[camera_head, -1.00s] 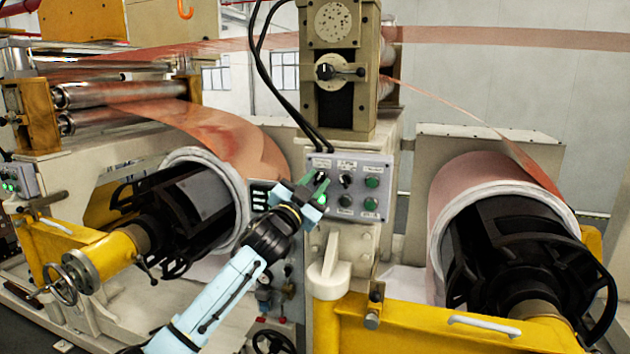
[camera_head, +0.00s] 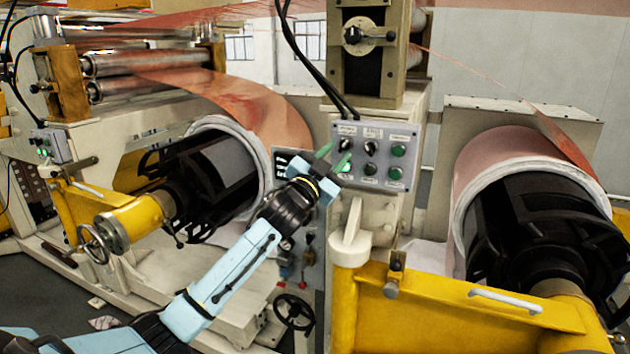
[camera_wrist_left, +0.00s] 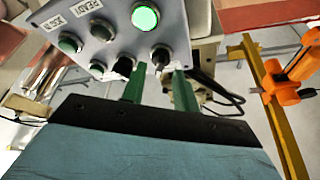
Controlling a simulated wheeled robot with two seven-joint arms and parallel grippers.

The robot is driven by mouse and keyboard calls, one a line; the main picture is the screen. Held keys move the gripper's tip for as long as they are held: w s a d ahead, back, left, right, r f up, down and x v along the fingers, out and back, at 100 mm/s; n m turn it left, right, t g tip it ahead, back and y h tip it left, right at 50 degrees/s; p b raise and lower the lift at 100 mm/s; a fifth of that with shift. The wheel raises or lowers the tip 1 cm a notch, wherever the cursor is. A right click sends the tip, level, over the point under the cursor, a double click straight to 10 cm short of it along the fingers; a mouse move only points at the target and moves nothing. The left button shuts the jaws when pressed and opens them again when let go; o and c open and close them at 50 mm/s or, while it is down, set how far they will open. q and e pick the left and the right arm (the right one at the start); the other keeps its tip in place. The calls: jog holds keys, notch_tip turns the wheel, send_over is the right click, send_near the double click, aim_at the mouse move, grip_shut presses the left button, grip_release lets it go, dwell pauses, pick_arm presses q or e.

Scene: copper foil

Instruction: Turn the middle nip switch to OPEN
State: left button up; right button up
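The grey control panel (camera_head: 380,190) is on the machine's front, in the middle of the head view. Its upper row has a black left switch (camera_head: 345,143), a black middle switch (camera_head: 370,147) and a green button. The labels are too small to read there. My left gripper (camera_head: 334,156) is open, its green fingers at the panel's left side. In the left wrist view the panel shows upside down. The gripper (camera_wrist_left: 158,75) has the left switch (camera_wrist_left: 160,53) just ahead of the gap between its fingers. The middle switch (camera_wrist_left: 124,66) is beside one finger. Contact cannot be told. My right gripper is not in view.
A lit green button (camera_wrist_left: 144,17) and other green buttons (camera_wrist_left: 69,42) sit close to the fingers. Black cables (camera_head: 300,55) hang above the panel. Copper rolls stand left and right (camera_head: 500,155). A yellow arm (camera_head: 440,315) juts out below the panel.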

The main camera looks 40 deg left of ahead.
pick_arm(q)
jog(key=b+v, duration=0.2)
jog(key=v, duration=0.9)
jog(key=shift+b, duration=0.3)
notch_tip(320, 180, down, 43)
jog(key=s+a+n+g+y+b, duration=0.1)
jog(key=s+a+n+g+b, duration=0.2)
jog(key=g, duration=0.6)
jog(key=s+d+f+g+b, duration=0.25)
jog(key=s+f, duration=0.35)
jog(key=f, duration=0.5)
jog(key=s+d+f+g+b, duration=0.1)
jog(key=s+d+f+g, duration=0.15)
jog(key=s+f, duration=0.6)
jog(key=s+d+f+g+b, duration=0.1)
jog(key=s+d+f+g, duration=0.1)
jog(key=s+d+f, duration=0.2)
jog(key=s+d+f+g+h+b, duration=0.1)
jog(key=s+d+f, duration=0.3)
jog(key=s+f, duration=0.6)
jog(key=s+d+f+g+b, duration=0.1)
jog(key=s+d+f+g, duration=0.2)
jog(key=s+f, duration=0.4)
jog(key=s, duration=0.9)
jog(key=shift+s+d+n+g+h, duration=0.35)
jog(key=shift+d+n+g+h, duration=0.05)
